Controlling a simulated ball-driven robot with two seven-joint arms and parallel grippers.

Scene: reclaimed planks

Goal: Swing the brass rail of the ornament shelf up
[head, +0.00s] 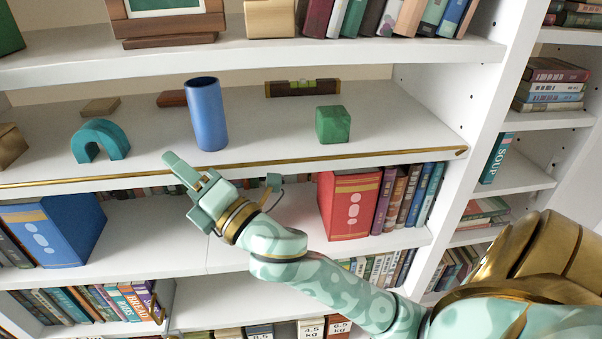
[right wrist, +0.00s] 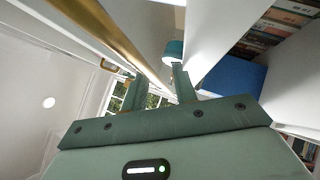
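The brass rail (head: 330,160) runs along the front edge of the ornament shelf (head: 270,128), low against the edge, with its right end at the upright. My right gripper (head: 187,188) is in front of that edge, left of the middle, and its upper finger overlaps the rail in the head view. In the right wrist view the two fingers (right wrist: 160,82) stand apart with nothing held. The rail (right wrist: 122,38) slants down toward the gap between them; I cannot tell whether it touches either finger. My left gripper is out of view.
On the ornament shelf stand a blue cylinder (head: 207,114), a teal arch (head: 100,140), a green cube (head: 333,124) and a spirit level (head: 302,88). The shelf below holds a red box (head: 348,205), a blue box (head: 52,229) and books (head: 408,196).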

